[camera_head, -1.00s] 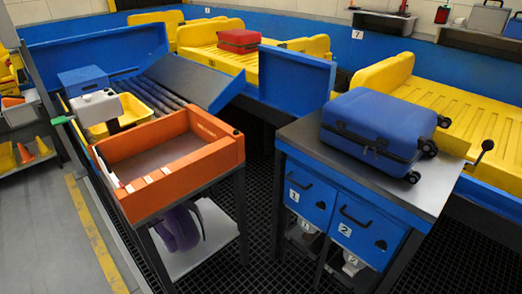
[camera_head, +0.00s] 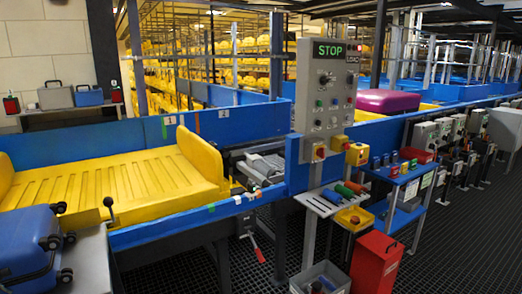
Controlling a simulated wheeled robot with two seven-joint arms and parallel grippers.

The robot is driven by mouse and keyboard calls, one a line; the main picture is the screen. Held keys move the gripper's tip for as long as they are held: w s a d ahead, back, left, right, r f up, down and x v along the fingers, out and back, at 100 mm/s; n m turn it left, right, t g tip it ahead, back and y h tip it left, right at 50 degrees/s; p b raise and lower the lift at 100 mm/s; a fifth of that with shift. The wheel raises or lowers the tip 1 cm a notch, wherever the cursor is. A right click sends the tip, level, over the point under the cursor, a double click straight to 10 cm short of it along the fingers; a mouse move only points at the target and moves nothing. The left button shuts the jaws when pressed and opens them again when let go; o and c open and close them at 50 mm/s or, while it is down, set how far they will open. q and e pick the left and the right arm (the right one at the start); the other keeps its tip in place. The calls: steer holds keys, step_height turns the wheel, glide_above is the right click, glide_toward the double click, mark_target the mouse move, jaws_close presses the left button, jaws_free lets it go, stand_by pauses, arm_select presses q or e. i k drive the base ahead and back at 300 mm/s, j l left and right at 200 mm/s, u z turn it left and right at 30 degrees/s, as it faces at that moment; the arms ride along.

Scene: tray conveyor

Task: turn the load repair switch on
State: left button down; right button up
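A grey control panel (camera_head: 343,92) stands upright in the middle of the view, with a dark STOP sign (camera_head: 328,49) at its top. It carries several small knobs and coloured buttons. Neither of my grippers is in view.
A yellow tray (camera_head: 95,185) lies on the conveyor at left. A blue suitcase (camera_head: 25,245) rests on a table at the left edge, beside a black-knobbed lever (camera_head: 109,206). A red bin (camera_head: 377,264) and grey crate (camera_head: 320,279) stand below the panel. Dark grated floor lies at right.

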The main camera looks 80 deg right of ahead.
mark_target(321, 151)
steer(key=z, duration=2.95)
steer(key=i+l+u, duration=0.1)
steer(key=u, duration=0.35)
steer(key=i+l+u, duration=0.2)
steer(key=u, duration=0.3)
steer(key=i+l, duration=0.05)
steer(key=i, duration=0.05)
